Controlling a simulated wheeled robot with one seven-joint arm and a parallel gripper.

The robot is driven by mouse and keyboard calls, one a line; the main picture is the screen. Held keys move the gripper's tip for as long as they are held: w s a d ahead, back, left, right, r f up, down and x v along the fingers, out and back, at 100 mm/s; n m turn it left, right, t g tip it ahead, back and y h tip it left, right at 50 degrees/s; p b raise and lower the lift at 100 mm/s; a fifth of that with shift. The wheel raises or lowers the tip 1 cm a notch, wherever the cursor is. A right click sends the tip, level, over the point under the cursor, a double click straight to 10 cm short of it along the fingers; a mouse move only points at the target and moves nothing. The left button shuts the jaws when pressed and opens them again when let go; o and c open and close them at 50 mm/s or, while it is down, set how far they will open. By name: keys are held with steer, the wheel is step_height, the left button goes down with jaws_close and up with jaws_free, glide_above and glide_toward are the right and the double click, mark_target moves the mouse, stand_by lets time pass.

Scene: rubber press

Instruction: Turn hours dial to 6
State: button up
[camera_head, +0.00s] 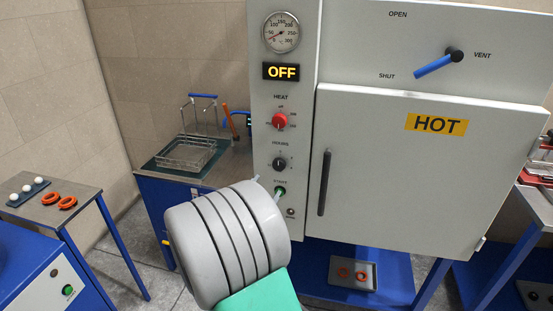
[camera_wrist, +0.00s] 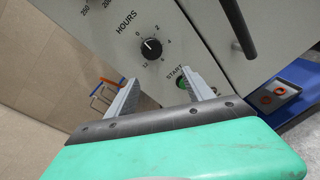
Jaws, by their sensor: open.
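The hours dial (camera_head: 280,164) is a small black knob on the grey control panel of the oven, below the red heat knob. In the wrist view the hours dial (camera_wrist: 151,48) sits under the word HOURS, in a ring of numbers. Its white mark appears to point up and left in that view; the exact setting is too small to read. My gripper (camera_head: 268,184) is in front of the panel, just below the dial. In the wrist view my gripper (camera_wrist: 160,78) is open and empty, its two fingers spread below the dial and apart from it.
The green START button (camera_wrist: 182,83) is close to the right finger. The red heat knob (camera_head: 280,121) is above the dial, with a display reading OFF (camera_head: 281,71) higher up. The oven door handle (camera_head: 324,182) stands out to the right. A wire basket (camera_head: 186,153) is at left.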

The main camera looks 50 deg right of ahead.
mark_target(278, 165)
steer(key=d+n, duration=0.1)
steer(key=d, duration=0.2)
steer(key=w+d+r+n+h+p, duration=0.1)
steer(key=d, duration=0.2)
steer(key=w+d+r+n+p, duration=0.1)
steer(key=d, duration=0.2)
steer(key=shift+w+r+n+t, duration=0.1)
steer(key=shift+n+t, duration=0.3)
steer(key=shift+a, duration=0.1)
jaws_close()
